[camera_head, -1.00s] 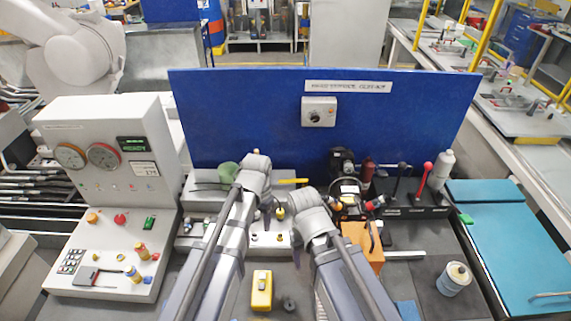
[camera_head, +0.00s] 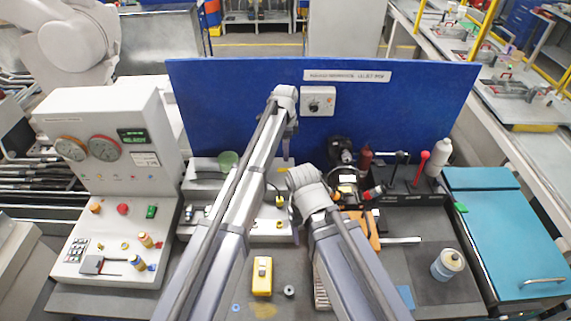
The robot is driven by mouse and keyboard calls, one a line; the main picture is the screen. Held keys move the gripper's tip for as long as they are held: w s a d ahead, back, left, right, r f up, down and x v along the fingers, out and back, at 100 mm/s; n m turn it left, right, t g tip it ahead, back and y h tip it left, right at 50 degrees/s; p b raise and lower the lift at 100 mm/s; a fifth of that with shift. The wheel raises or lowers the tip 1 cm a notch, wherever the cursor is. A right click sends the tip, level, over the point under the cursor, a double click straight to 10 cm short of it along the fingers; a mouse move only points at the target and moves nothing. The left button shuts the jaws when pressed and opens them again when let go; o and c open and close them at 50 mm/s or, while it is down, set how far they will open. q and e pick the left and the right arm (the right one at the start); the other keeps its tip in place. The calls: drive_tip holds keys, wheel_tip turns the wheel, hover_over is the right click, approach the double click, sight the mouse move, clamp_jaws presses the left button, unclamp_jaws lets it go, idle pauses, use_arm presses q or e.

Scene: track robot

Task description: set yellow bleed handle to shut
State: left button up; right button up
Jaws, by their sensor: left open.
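A small yellow part (camera_head: 279,200) stands on the pale fixture (camera_head: 265,225) behind my arms. The long yellow handle that showed earlier above this fixture cannot be made out now; my right wrist covers that place. I cannot tell its setting. My left gripper (camera_head: 287,153) hangs below its raised wrist, in front of the blue panel, above the fixture. It is open, with its fingertips small and hard to see. My right wrist (camera_head: 312,195) is low over the fixture's right end and hides its own fingers.
A blue panel (camera_head: 230,120) with a grey dial box (camera_head: 318,101) stands behind. A gauge console (camera_head: 110,180) is at left. A black base with levers (camera_head: 410,192) and a can (camera_head: 447,265) are at right. A yellow box (camera_head: 262,276) lies in front.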

sight(286, 169)
use_arm(q)
drive_tip(key=shift+s, duration=0.1)
wheel_tip(286, 169, down, 8)
drive_tip(key=b, duration=0.8)
drive_tip(key=shift+r, duration=0.1)
drive_tip(key=shift+c, duration=0.3)
clamp_jaws()
idle(0.8)
